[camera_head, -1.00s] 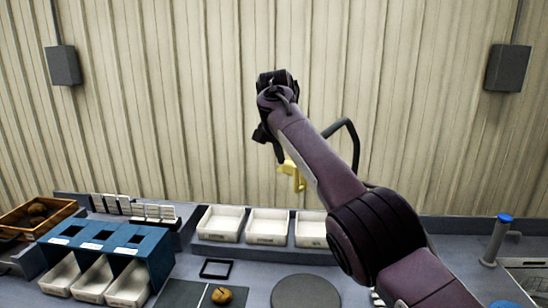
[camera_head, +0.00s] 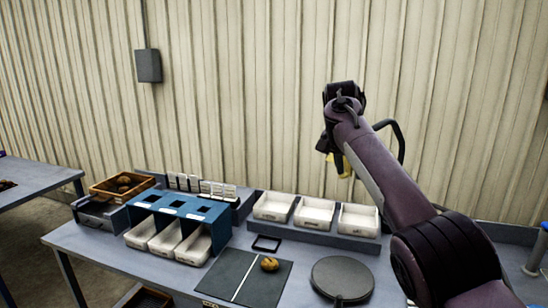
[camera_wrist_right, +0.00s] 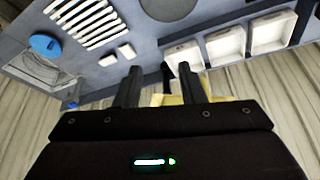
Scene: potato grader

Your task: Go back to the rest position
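My right arm rises from the lower right in the head view. It holds my right gripper (camera_head: 341,163) high in front of the wall, above and apart from the bench. In the right wrist view the two dark fingers of this gripper (camera_wrist_right: 160,76) stand apart, with nothing seen gripped between the tips. A yellow patch (camera_wrist_right: 170,100) shows near the finger bases; I cannot tell what it is. My left gripper is not in view. A potato (camera_head: 269,264) lies on the dark mat (camera_head: 225,272) with a white line.
On the bench stand a blue rack (camera_head: 181,204) over white bins, three white trays (camera_head: 273,206) at the back, a round grey disc (camera_head: 342,279) and a wooden crate (camera_head: 105,187) of potatoes. Another table (camera_head: 38,177) stands at left. The air around the right gripper looks clear.

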